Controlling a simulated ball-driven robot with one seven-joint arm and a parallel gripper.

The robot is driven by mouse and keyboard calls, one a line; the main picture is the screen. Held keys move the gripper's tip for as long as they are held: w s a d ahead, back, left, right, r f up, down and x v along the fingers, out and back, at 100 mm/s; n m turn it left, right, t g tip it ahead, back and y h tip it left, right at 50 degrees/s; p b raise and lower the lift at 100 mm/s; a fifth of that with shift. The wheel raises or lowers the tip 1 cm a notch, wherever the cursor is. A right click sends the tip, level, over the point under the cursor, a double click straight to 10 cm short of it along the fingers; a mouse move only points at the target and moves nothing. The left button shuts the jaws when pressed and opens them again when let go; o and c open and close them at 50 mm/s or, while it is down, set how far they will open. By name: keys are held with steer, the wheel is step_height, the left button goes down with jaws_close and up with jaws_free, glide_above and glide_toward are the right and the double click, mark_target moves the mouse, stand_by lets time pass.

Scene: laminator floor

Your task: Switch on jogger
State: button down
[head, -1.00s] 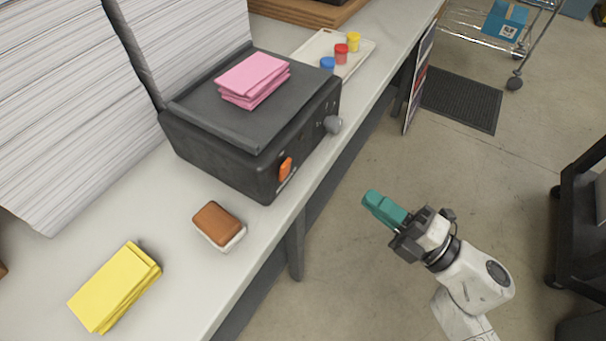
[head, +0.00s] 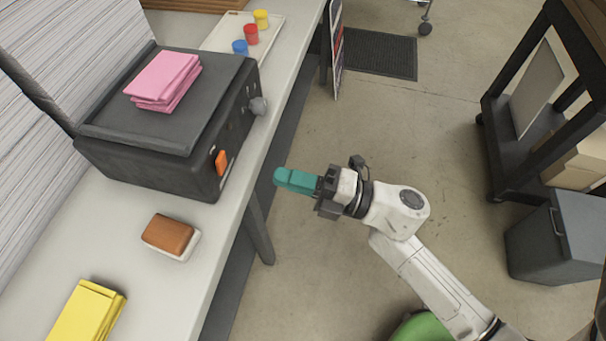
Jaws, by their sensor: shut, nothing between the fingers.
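The jogger (head: 165,135) is a black box on the workbench, with a stack of pink paper (head: 164,80) on its top. On its right-facing front are an orange switch (head: 221,163) and a grey round knob (head: 258,106). My gripper (head: 280,177), with teal fingers, is shut and empty. It is over the floor to the right of the bench edge, pointing left towards the jogger's front, apart from the switch.
The workbench (head: 190,285) also holds a brown-and-white block (head: 170,236), yellow paper (head: 86,315) and a tray (head: 222,37) with small coloured pots. A black cart (head: 500,140) and a dark bin (head: 560,240) stand at right. The floor between is open.

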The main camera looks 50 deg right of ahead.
mark_target(223, 160)
steer(key=p+x, duration=0.1)
steer(key=x, duration=0.8)
steer(key=shift+p, duration=0.4)
